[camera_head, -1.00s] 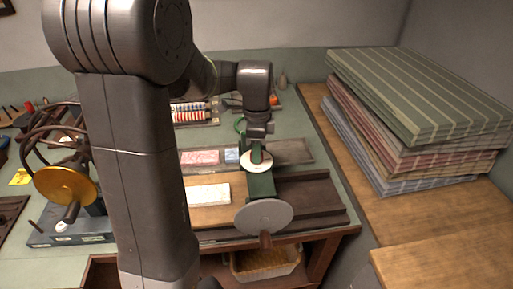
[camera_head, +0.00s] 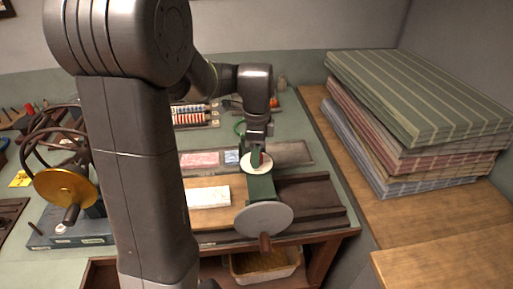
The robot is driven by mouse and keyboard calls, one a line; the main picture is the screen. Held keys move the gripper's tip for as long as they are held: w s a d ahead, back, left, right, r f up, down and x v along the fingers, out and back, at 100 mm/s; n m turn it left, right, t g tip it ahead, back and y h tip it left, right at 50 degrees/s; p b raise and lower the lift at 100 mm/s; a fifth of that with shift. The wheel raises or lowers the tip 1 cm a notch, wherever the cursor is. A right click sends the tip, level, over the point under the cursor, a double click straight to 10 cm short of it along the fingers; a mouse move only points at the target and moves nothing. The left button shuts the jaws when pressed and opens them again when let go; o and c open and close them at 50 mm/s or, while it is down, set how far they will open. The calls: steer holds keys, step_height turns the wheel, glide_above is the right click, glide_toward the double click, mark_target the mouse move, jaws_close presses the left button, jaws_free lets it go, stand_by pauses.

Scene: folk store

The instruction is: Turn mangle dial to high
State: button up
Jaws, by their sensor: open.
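The mangle (camera_head: 262,188) is a dark green body with a round grey disc (camera_head: 264,219) and a wooden handle on its front, standing on the bench at centre. Its dial (camera_head: 250,167) is a pale round face on top with something red at its middle. The dial's markings are too small to read. My gripper (camera_head: 257,152) points down at the dial's far side, its fingers at or just above the face. It is open, and the fingers partly hide the dial. I cannot tell whether they touch it.
My arm hides much of the left middle. A brass wheel (camera_head: 66,186) stands on a grey-blue base at left. A white block (camera_head: 209,196) lies on a wooden board left of the mangle. Folded striped cloths (camera_head: 420,95) are stacked at right. A basket (camera_head: 265,262) sits below the bench.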

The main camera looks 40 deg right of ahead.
step_height(320, 180, up, 14)
steer(key=shift+w+d+b, duration=0.2)
steer(key=shift+w+b, duration=0.05)
steer(key=shift+b, duration=0.1)
steer(key=shift+f, duration=0.15)
stand_by(0.4)
steer(key=f, duration=1.3)
steer(key=shift+s+a+f+p, duration=0.2)
steer(key=shift+s+f+p, duration=0.05)
steer(key=shift+f+p, duration=0.15)
steer(key=shift+r, duration=0.1)
